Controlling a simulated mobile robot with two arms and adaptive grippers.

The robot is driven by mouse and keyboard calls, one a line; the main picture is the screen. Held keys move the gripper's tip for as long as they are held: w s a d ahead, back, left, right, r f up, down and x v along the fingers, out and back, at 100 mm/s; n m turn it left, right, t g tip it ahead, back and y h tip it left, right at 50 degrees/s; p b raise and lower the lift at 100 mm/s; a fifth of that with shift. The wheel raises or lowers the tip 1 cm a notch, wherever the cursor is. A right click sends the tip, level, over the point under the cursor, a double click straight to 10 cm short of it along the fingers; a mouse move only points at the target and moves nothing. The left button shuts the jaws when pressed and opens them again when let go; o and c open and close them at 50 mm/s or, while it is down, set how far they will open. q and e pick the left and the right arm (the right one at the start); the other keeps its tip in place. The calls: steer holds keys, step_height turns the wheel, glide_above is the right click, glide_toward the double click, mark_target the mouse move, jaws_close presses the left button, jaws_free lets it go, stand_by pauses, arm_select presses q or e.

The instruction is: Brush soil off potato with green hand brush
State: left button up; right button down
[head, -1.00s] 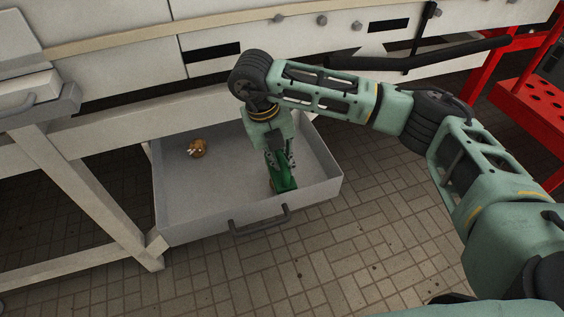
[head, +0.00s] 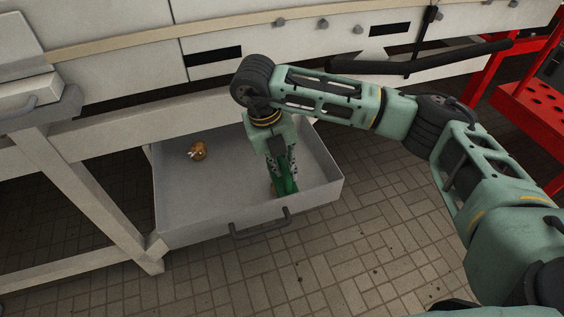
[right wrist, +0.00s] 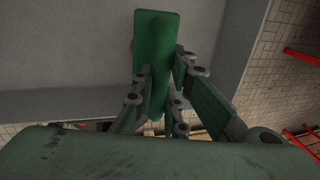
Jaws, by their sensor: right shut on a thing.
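The brown potato (head: 198,150) lies in the open grey drawer (head: 190,205), toward its back left, with a pale spot on its side. The green hand brush (head: 289,187) is at the drawer's front right. My right gripper (head: 284,178) points down and is shut on the brush. In the right wrist view the brush (right wrist: 155,50) sits between the two fingers (right wrist: 162,88). Whether the brush touches the drawer floor I cannot tell. The potato is well to the left of the gripper. My left gripper is not in view.
The drawer's walls and front handle (head: 260,224) surround the brush and potato. The white bench (head: 110,135) stands above and behind the drawer. A red perforated rack (head: 530,105) is at the far right. The drawer floor between potato and brush is clear.

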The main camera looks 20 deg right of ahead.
steer(key=p+v, duration=0.1)
steer(key=v, duration=0.1)
steer(key=d+p+v, duration=0.1)
steer(key=v, duration=0.1)
steer(key=shift+a+r+p, duration=0.1)
steer(key=shift+r+p, duration=0.25)
steer(key=shift+r, duration=0.15)
steer(key=shift+d+p+v, duration=0.2)
steer(key=shift+p+v, duration=0.35)
steer(key=shift+v, duration=0.5)
